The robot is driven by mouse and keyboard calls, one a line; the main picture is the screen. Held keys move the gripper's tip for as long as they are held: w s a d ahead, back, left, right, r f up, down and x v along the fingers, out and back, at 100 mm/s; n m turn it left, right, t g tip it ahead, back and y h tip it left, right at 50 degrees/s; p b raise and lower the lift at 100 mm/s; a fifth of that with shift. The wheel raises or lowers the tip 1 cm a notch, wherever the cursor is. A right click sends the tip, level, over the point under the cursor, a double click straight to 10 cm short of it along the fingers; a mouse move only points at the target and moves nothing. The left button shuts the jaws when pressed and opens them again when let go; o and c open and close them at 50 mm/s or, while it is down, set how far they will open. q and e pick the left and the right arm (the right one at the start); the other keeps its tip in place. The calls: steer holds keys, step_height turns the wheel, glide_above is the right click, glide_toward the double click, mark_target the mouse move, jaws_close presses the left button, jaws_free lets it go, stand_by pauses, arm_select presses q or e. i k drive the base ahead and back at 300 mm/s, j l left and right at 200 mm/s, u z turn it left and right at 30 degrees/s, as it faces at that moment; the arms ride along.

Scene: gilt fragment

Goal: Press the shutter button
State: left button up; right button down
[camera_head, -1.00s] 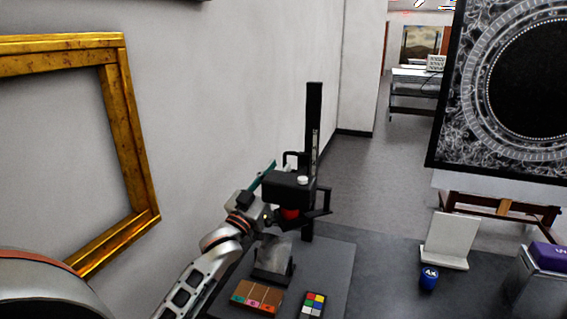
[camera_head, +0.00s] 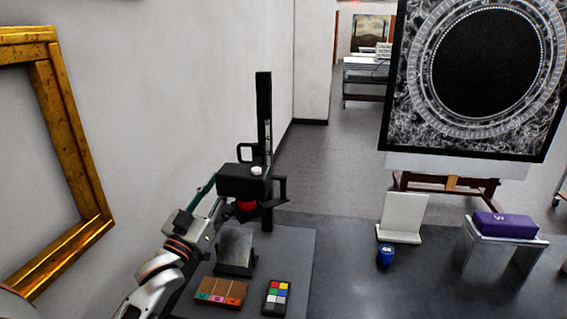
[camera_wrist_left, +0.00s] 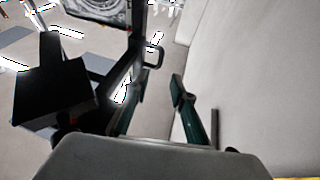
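A black camera (camera_head: 242,181) is mounted on an upright black column (camera_head: 264,120), with a red part (camera_head: 247,206) under it. A small white round knob (camera_head: 256,170) on its top looks like the shutter button. My left gripper (camera_head: 208,187) is just left of the camera body, with a teal finger showing. In the left wrist view the two teal fingers (camera_wrist_left: 160,92) stand apart with nothing between them. The camera body (camera_wrist_left: 55,95) is left of them there; the button cannot be made out. My right gripper is not in view.
Below the camera are a tilted grey plate (camera_head: 235,250), a brown block with coloured labels (camera_head: 221,292) and a colour chart (camera_head: 277,297). A white stand (camera_head: 403,216), blue jar (camera_head: 385,255) and purple block (camera_head: 505,225) are right. A gold frame (camera_head: 75,170) hangs left.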

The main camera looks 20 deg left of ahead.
mark_target(256, 171)
steer(key=k, duration=1)
